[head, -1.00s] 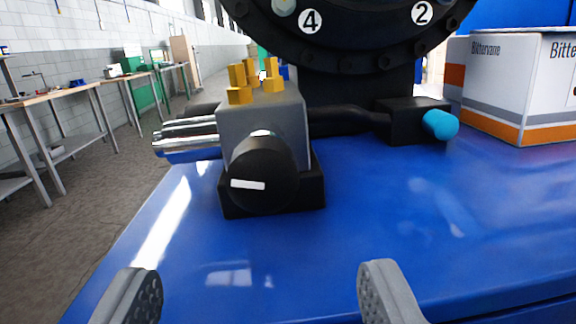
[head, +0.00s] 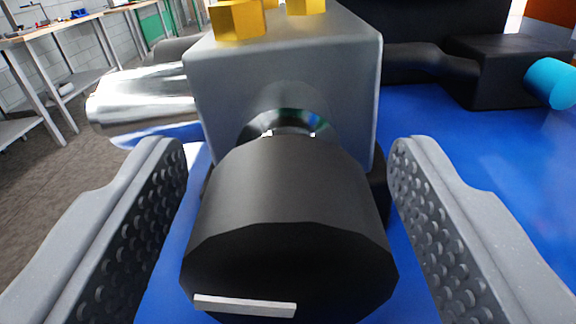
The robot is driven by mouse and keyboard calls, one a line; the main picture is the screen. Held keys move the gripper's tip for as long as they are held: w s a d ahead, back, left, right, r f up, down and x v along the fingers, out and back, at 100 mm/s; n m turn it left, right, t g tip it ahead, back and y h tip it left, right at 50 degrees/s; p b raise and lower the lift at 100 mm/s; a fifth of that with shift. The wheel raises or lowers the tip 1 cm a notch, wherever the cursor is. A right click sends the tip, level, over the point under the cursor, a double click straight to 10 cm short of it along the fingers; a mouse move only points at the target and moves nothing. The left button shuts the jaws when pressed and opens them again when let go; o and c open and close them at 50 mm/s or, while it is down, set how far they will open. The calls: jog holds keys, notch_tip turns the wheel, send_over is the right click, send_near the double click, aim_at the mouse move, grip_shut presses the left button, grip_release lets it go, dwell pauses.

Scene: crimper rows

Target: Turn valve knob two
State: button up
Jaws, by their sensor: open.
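The black valve knob (head: 290,220) fills the middle of the head view, with a white mark (head: 245,306) low on its front face. It sits on a shiny metal stem (head: 290,122) in front of a grey valve block (head: 285,75). No number shows on the knob. My gripper (head: 285,165) is open, one finger on each side of the knob. There is a gap between the knob and each finger, narrower at the right. The lower parts of the fingers run out of the frame.
Yellow fittings (head: 237,19) stand on top of the block. A metal pipe (head: 143,98) sticks out to its left. A black block with a cyan cap (head: 551,83) stands at the right on the blue surface (head: 450,135). Workbenches are far left.

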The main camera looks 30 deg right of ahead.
jog(key=shift+c, duration=0.2)
jog(key=c, duration=0.9)
jog(key=shift+c, duration=0.2)
jog(key=shift+m, duration=0.4)
jog(key=m, duration=0.3)
jog(key=shift+m, duration=0.3)
jog(key=m, duration=0.5)
jog(key=shift+f+b, duration=0.15)
jog(key=shift+b, duration=0.25)
jog(key=shift+d+m, duration=0.1)
jog(key=shift+m, duration=0.3)
